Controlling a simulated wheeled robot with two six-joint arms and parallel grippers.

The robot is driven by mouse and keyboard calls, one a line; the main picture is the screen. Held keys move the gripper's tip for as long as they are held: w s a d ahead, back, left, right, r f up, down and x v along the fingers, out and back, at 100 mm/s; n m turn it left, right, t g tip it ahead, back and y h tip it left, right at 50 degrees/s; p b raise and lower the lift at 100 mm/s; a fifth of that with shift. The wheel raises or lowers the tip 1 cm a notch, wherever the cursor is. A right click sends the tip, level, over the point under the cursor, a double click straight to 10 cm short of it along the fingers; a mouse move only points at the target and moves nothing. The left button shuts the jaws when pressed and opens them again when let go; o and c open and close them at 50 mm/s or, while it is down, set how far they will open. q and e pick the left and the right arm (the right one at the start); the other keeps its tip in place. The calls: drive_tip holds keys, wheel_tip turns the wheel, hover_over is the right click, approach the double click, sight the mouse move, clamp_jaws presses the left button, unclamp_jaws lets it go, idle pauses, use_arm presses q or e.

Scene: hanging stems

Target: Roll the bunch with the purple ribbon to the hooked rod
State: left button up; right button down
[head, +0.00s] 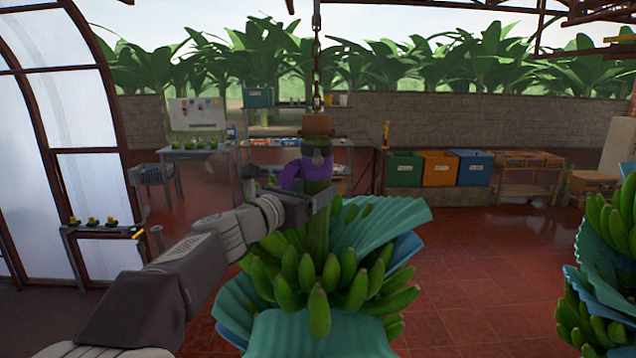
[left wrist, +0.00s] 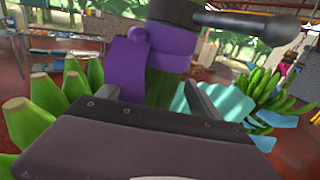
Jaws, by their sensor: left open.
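The bunch with the purple ribbon (head: 287,176) hangs from a chain (head: 317,60) in the middle of the head view. Its green bananas (head: 318,268) sit among blue-green sheets. The ribbon also shows large in the left wrist view (left wrist: 172,45), wrapped around the upper stem. My left gripper (head: 318,199) is at the stem just below the ribbon. Its open fingers (left wrist: 158,95) appear on either side of the stem; I cannot tell whether they touch it. My right gripper is not in view. I cannot make out a hooked rod.
Another bunch (head: 612,235) hangs at the right edge. A dark round-ended bar (left wrist: 245,24) crosses the top of the left wrist view. Crates (head: 440,169), shelves and a table (head: 197,152) stand along the back. The red tiled floor (head: 480,260) between the bunches is clear.

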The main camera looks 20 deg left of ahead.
use_arm(q)
drive_tip(key=shift+x, duration=1.15)
clamp_jaws()
